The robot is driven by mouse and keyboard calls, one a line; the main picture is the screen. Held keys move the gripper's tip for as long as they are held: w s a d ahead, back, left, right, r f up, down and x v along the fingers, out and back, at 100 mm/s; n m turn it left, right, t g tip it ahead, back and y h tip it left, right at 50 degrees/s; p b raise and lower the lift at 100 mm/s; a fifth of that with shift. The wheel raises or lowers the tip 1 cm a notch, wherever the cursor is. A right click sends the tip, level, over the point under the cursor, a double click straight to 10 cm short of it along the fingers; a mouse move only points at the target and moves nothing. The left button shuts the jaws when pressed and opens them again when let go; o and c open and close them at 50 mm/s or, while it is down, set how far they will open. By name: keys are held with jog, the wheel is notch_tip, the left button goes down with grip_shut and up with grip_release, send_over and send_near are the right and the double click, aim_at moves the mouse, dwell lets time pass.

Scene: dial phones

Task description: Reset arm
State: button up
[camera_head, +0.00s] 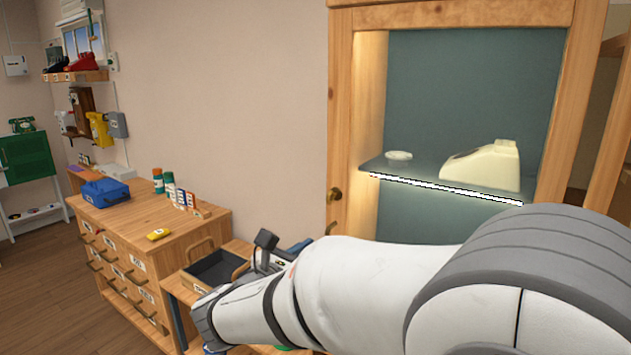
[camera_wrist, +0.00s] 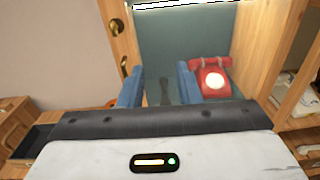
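My arm reaches from the right edge of the head view toward the lower left, in front of the glass shelf. My gripper (camera_wrist: 160,88) shows in the wrist view with its two blue fingers spread apart and nothing between them. It points toward the wooden cabinet (camera_wrist: 118,30). A red dial phone (camera_wrist: 213,78) stands inside that cabinet, to the right of the right finger. In the head view, the fingers are mostly hidden behind my arm.
A cream phone (camera_head: 484,165) and a small white dish (camera_head: 398,155) sit on the lit glass shelf (camera_head: 430,182). A drawer chest (camera_head: 150,215) with a blue phone (camera_head: 105,192) stands left. A black tray (camera_head: 215,270) is close beside my arm.

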jog(key=s+d+f+m+g, duration=0.3)
jog(key=d+f+m+g, duration=0.15)
jog(key=d, duration=0.35)
jog(key=s+d+f+m+g, duration=0.3)
jog(key=s+d+m+g, duration=0.1)
jog(key=d+m, duration=0.25)
jog(key=s+f+m+g+y, duration=0.1)
jog(key=s+f+m+y, duration=0.2)
jog(key=m, duration=0.6)
jog(key=s+d+f+m+g+y, duration=0.1)
jog(key=s+f+m+g+y, duration=0.1)
jog(key=s+m+y, duration=0.5)
jog(key=shift+s+f+m, duration=0.45)
jog(key=shift+s+m, duration=0.35)
jog(key=shift+m, duration=0.1)
jog(key=shift+d, duration=0.1)
